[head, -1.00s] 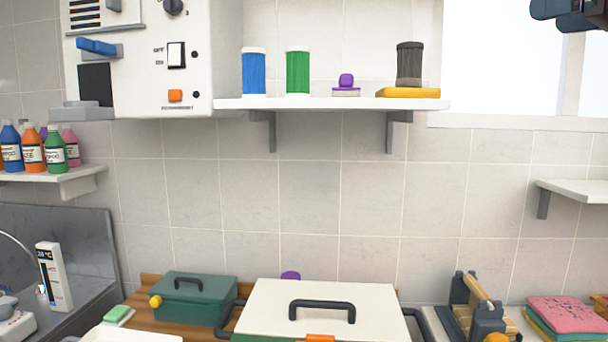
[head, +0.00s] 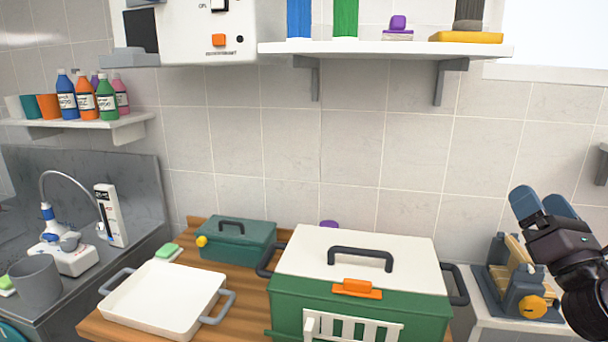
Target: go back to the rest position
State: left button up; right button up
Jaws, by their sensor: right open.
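My right gripper (head: 541,203) is at the right side of the head view, with its blue-tipped fingers pointing up and apart. It is open with nothing between the fingers. It hangs in front of the tiled wall, to the right of the large green box and above the grey device with a yellow knob. My left gripper is not in the view.
A green box with a white lid (head: 285,250) stands on the wooden table, beside a white tray (head: 150,310) and a small teal box (head: 236,250). A grey device (head: 508,290) stands right. A wall shelf (head: 385,48) runs above.

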jog(key=s+f+m+g+h, duration=0.4)
jog(key=s+f+m+g, duration=0.1)
jog(key=f+m, duration=0.65)
jog(key=s+f+m+g+h, duration=0.4)
jog(key=s+f+m+g, duration=0.15)
jog(key=f+m, duration=0.6)
jog(key=s+a+f+m+g+y, duration=0.3)
jog(key=s+a+f+m+g, duration=0.2)
jog(key=s+f, duration=0.3)
jog(key=s+a+f+m+g+y, duration=0.3)
jog(key=s+a+f+m+g, duration=0.3)
jog(key=s, duration=0.4)
jog(key=w+f+n+t, duration=0.2)
jog(key=w+f+t, duration=0.5)
jog(key=f+t, duration=0.2)
jog(key=shift+w+d+f, duration=0.2)
jog(key=shift+d+f, duration=0.2)
jog(key=shift+f, duration=0.55)
